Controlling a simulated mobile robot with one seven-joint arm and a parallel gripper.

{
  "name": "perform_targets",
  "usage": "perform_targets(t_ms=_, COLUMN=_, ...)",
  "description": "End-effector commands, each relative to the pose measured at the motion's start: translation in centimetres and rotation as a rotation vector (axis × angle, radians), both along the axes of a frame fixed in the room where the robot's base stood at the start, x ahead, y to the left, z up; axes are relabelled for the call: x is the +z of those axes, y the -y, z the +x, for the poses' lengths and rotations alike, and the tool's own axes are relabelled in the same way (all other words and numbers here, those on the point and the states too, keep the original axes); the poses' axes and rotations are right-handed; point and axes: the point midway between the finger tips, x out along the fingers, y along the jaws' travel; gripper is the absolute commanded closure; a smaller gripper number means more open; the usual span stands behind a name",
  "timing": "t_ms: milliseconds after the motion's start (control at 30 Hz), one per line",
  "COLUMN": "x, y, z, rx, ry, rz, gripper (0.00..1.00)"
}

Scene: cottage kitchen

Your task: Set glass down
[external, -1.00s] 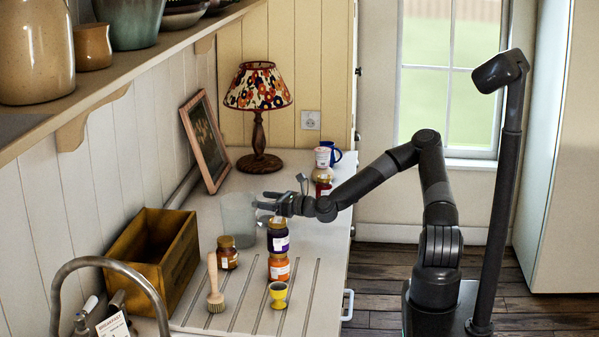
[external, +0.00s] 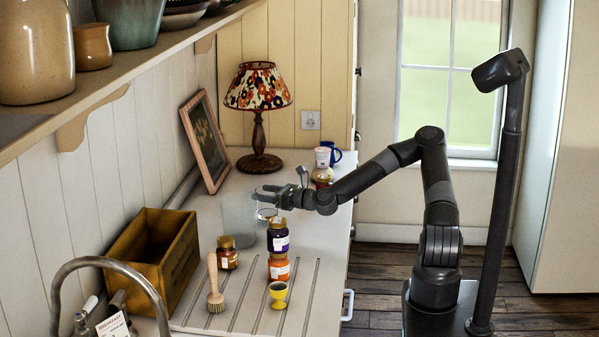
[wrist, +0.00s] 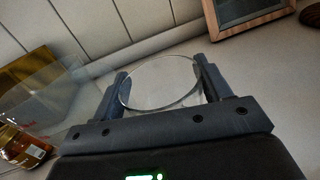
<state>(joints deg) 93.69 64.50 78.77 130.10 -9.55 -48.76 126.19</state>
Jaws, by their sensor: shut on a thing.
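My gripper (external: 264,193) is shut on a clear glass (external: 267,214) above the counter, beside a large translucent container (external: 238,220). In the wrist view the glass (wrist: 160,84) shows its round rim between the two fingers of my gripper (wrist: 162,86). The glass looks upright or nearly so. The jars in front partly hide its lower part in the external view, and I cannot tell whether its base touches the counter.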

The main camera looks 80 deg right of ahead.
Motion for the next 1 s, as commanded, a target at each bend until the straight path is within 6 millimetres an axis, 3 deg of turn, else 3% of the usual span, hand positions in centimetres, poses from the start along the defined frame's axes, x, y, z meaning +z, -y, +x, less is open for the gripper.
perform_targets(t_ms=67, x=1.7, y=0.1, z=0.0, rx=-0.001, ry=0.003, rz=-0.005, gripper=0.65)
perform_targets(t_ms=600, x=6.6, y=5.1, z=-7.2, rx=-0.004, ry=0.002, rz=0.0, gripper=0.65)
perform_targets(t_ms=1000, x=8.4, y=6.6, z=-9.5, rx=0.0, ry=0.002, rz=-0.002, gripper=0.65)
